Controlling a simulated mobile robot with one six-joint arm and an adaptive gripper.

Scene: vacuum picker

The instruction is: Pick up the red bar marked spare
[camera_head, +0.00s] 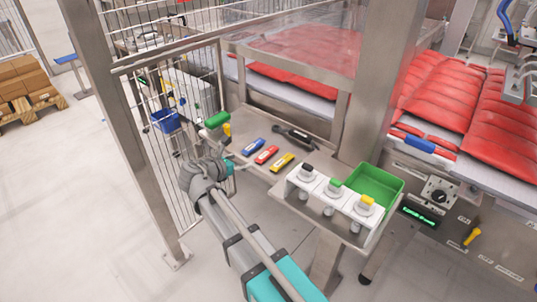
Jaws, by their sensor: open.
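A red bar (266,155) with a pale label lies on the metal shelf (259,170). It is the middle one of three similar bars, between a blue bar (253,146) and a yellow bar (282,162). The writing on the labels is too small to read. My arm reaches up from the bottom, and my gripper (234,163) is at the shelf's left edge, to the left of the red bar and apart from it. The fingers are small and partly hidden by my wrist. The gripper is open, and nothing shows in it.
A dark tool (294,137) lies behind the bars. White blocks (332,197) with black, green and yellow knobs and an empty green tray (377,186) stand to the right. A green object (217,120) is at the shelf's left end, near a wire fence. A metal post (371,80) rises behind.

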